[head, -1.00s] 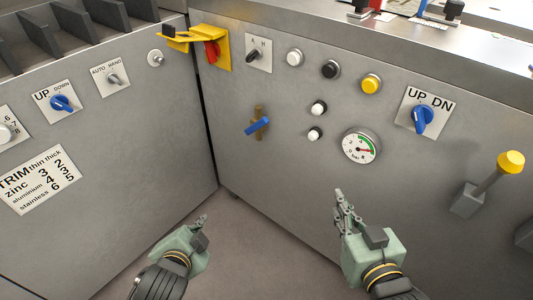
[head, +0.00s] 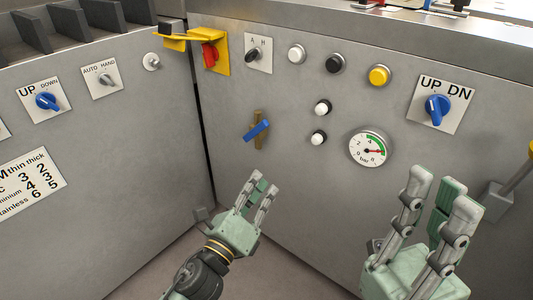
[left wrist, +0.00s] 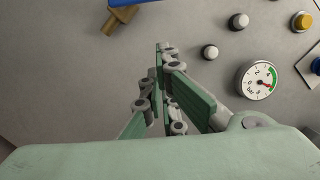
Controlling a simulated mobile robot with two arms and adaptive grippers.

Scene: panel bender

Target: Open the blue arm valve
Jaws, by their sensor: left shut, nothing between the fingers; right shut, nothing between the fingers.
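The blue arm valve has a blue lever (head: 255,131) on a brass body (head: 261,144), on the grey panel left of the pressure gauge. The lever slants across the upright brass body. In the left wrist view, part of the blue lever (left wrist: 140,2) and the brass body (left wrist: 118,19) show at the top edge. My left gripper (head: 260,187) is shut and empty, below the valve and apart from it, fingers pointing up. Its fingers (left wrist: 168,55) also show in the left wrist view. My right gripper (head: 441,185) is shut and empty, below and right of the gauge.
The pressure gauge (head: 370,147) sits right of the valve. White buttons (head: 321,108), a yellow button (head: 379,75) and the UP DN switch (head: 437,108) are on the same panel. A yellow bracket with a red switch (head: 210,55) is above left. The panel around the valve is clear.

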